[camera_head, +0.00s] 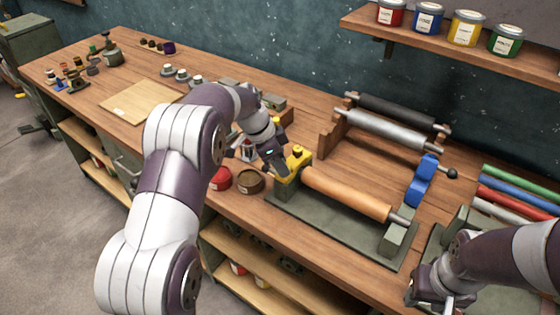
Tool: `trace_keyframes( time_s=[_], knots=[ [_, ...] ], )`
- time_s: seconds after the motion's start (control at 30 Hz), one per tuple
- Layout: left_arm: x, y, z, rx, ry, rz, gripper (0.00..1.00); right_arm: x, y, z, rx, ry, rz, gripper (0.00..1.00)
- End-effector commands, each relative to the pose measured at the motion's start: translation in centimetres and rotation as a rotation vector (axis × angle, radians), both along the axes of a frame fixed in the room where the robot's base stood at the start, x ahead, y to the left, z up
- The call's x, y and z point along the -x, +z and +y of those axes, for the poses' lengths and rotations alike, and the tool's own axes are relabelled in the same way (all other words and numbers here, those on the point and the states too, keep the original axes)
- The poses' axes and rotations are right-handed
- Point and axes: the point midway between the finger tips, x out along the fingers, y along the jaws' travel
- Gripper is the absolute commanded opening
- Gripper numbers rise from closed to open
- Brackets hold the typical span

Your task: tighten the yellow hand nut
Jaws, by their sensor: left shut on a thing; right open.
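The yellow hand nut (297,156) is at the left end of a device with an orange-brown roller (346,193) on a dark green base plate (330,232). My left gripper (283,172) is at the nut from its left side and is shut on it. The wrist hides part of the nut and its fingertips are hard to make out. My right gripper (440,300) is open and empty at the lower right, low in the picture, apart from the nut.
Behind the device, a rack holds a grey roller (385,129) and a black roller (400,111).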

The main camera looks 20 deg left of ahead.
Motion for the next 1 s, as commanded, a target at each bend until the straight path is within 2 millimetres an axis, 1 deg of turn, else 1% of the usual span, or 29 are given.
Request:
trace_keyframes(
  time_s=[0.17,0.2,0.23,0.27,0.5,0.57,0.67,0.8,0.9,1.0],
  knots=[
    [0.0,-0.1,0.0,0.0,0.001,0.002,0.06,0.0,0.0,0.0,0.0,0.0,0.0,0.43],
    [0.0,-0.1,0.0,-0.001,0.001,0.002,0.46,0.0,0.0,0.0,0.0,0.0,0.0,0.43],
    [0.0,-0.1,0.0,-0.001,0.001,0.002,0.56,0.0,0.0,0.0,0.0,0.0,0.0,0.43],
    [0.0,-0.1,0.0,-0.001,0.001,0.002,0.62,0.0,0.0,0.0,0.0,0.0,0.0,0.43],
    [0.0,0.0,0.0,-0.001,0.001,0.001,0.62,0.0,0.0,0.0,0.0,0.0,0.0,0.43],
    [0.1,0.3,0.1,-0.001,0.001,0.001,0.62,0.0,0.3,0.0,0.0,0.0,0.0,0.43],
    [0.2,2.1,0.5,0.0,0.002,0.0,0.62,0.0,1.7,0.0,0.0,0.0,0.0,0.43],
    [0.9,6.1,1.8,0.0,0.004,0.002,0.62,0.0,4.9,0.0,0.0,0.0,0.0,0.43],
    [1.4,8.6,2.8,0.0,0.004,0.002,0.62,0.0,7.1,0.0,0.0,0.0,0.0,0.43],
    [1.8,10.5,3.5,-0.001,0.002,0.003,0.62,0.0,8.8,0.0,0.0,0.0,0.0,0.43]
  ],
)
